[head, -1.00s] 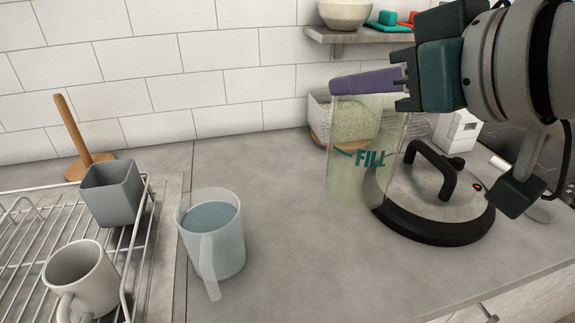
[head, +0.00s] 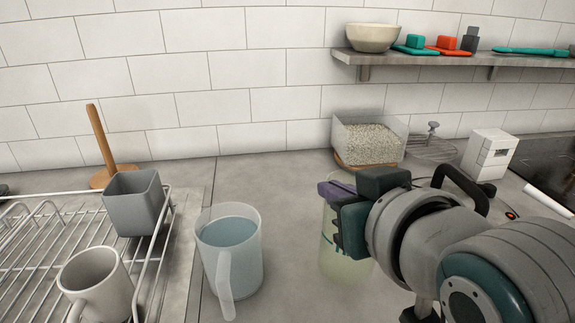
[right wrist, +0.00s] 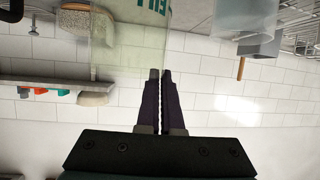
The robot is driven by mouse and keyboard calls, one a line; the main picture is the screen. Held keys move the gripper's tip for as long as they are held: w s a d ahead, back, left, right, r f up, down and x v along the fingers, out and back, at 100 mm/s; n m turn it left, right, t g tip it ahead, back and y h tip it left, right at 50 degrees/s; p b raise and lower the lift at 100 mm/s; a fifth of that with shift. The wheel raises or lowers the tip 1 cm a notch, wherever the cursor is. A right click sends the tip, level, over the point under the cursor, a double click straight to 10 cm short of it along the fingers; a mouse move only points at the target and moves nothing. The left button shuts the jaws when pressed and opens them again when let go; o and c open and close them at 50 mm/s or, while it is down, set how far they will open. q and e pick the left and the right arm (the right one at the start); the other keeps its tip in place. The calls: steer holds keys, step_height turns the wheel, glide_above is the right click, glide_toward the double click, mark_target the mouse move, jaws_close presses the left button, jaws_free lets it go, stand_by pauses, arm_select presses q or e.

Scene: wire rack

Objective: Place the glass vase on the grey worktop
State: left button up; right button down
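The glass vase (head: 343,262) is a clear, pale greenish vessel standing roughly upright in the head view, right of the water jug. Part of it is hidden behind my right gripper and arm. My right gripper (head: 335,192) is at the vase's upper rim, its purple fingers close together across the wall. In the right wrist view the fingers (right wrist: 161,72) pinch the edge of the vase (right wrist: 125,45), and teal letters show on it upside down. The grey worktop (head: 290,185) lies under and around the vase. I cannot tell whether the base touches it. My left gripper is not in view.
A clear jug (head: 230,250) of bluish water stands left of the vase. The wire rack (head: 35,255) holds a grey cup (head: 135,203) and a white mug (head: 97,285). A grain container (head: 368,140) stands behind. A black-handled lid (head: 462,183) is partly hidden by my arm.

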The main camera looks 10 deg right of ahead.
steer(key=shift+f+b, duration=0.45)
steer(key=shift+f, duration=1.85)
steer(key=shift+f, duration=0.15)
steer(key=c, duration=1.1)
jaws_free()
